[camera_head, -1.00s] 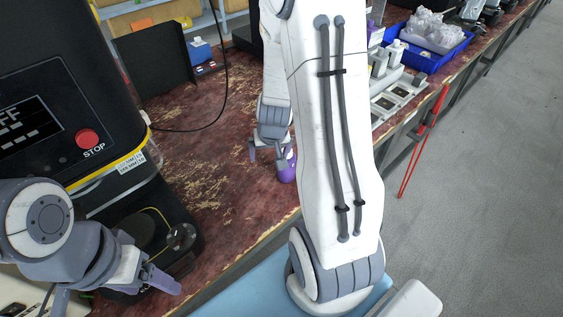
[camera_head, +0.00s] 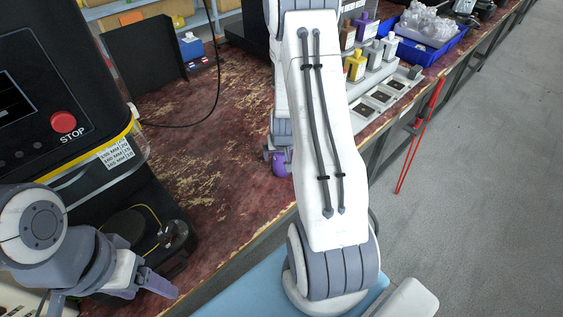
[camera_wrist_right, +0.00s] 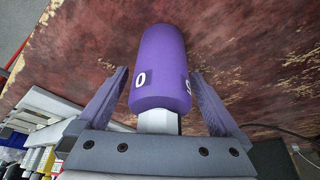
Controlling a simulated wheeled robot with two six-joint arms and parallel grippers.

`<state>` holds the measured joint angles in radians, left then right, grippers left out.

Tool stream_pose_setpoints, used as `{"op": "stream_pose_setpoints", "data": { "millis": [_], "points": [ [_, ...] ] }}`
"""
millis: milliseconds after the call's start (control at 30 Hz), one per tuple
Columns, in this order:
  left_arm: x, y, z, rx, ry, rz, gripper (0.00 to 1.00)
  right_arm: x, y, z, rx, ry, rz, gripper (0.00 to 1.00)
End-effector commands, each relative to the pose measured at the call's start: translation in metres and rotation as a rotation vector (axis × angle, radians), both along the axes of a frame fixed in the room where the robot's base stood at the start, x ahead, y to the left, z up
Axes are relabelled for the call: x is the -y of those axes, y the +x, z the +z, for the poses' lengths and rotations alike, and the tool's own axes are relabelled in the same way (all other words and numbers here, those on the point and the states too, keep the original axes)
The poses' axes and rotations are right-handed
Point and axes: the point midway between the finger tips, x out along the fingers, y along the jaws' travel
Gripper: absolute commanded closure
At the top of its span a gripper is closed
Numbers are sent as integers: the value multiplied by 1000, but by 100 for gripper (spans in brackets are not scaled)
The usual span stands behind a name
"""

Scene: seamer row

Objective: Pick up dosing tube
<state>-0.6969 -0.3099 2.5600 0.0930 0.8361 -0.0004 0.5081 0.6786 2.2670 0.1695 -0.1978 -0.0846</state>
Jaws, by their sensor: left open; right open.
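The dosing tube (camera_wrist_right: 160,65) is a purple cylinder with a white neck and white characters on its side. In the right wrist view it sits between the two fingers of my right gripper (camera_wrist_right: 158,78), with gaps on both sides. The right gripper is open around it. In the head view the tube (camera_head: 281,165) shows only partly, a small purple patch on the table behind my right arm. My left gripper (camera_head: 115,296) is open and empty at the lower left, away from the tube, beside the black machine.
The black machine (camera_head: 60,90) with a red stop button stands at left. The worn red table (camera_head: 190,165) is largely bare in the middle. A rack (camera_head: 380,75) of coloured bottles and a blue bin (camera_head: 425,55) stand at back right. A black cable (camera_head: 215,95) trails across the table.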

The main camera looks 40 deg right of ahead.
Motion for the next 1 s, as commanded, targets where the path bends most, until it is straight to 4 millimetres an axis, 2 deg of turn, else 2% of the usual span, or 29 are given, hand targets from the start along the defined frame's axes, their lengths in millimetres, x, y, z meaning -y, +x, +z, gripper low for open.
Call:
{"op": "stream_pose_setpoints", "data": {
  "millis": [267, 300, 367, 400, 533, 833, 1000],
  "points": [
    [0, 0, 0, 0, 0, 0, 26, 1, 2, -5, 0, 0, 1, 0],
    [0, 0, 0, 0, 0, 0, 26, 1, 2, -5, 0, 0, 1, 4],
    [0, 0, 0, 0, 0, 0, 26, 1, 2, -5, 0, 0, 1, 27],
    [0, 0, 0, 0, 0, 0, 26, 1, 2, -5, 0, 0, 1, 42],
    [0, 0, 0, 0, 0, 0, 26, 1, 2, -5, 0, 0, 1, 92],
    [0, 0, 0, 0, 0, 0, 26, 1, 2, -3, 1, -1, 1, 92],
    [0, 0, 3, 0, 0, 0, 26, 2, 3, 11, 3, -3, 1, 92]
  ]
}}
